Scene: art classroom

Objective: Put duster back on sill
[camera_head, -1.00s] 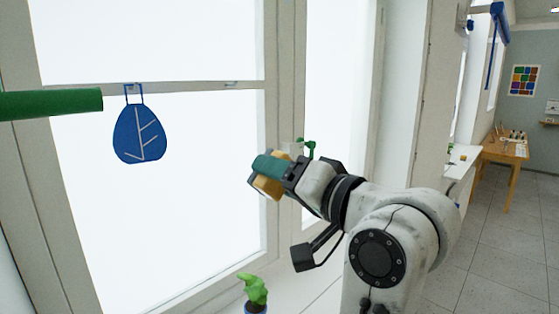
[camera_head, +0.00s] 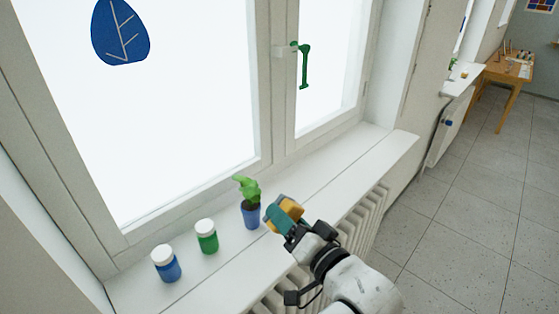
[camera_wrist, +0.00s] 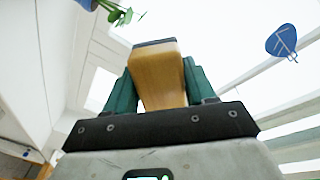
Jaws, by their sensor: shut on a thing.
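The duster (camera_head: 290,206) has a yellow-tan body and is held by my gripper (camera_head: 282,218). In the wrist view the duster (camera_wrist: 158,78) sits between the two teal fingers of my gripper (camera_wrist: 160,85), with a dark face at its far end. The white sill (camera_head: 335,170) runs below the window. The gripper and duster are at the sill's front side, just right of the potted plant. I cannot tell their exact height above the sill.
A plant in a blue pot (camera_head: 250,214), a green jar (camera_head: 206,236) and a blue jar (camera_head: 166,263) stand on the sill. The sill right of the plant is clear. A radiator (camera_head: 362,218) is below.

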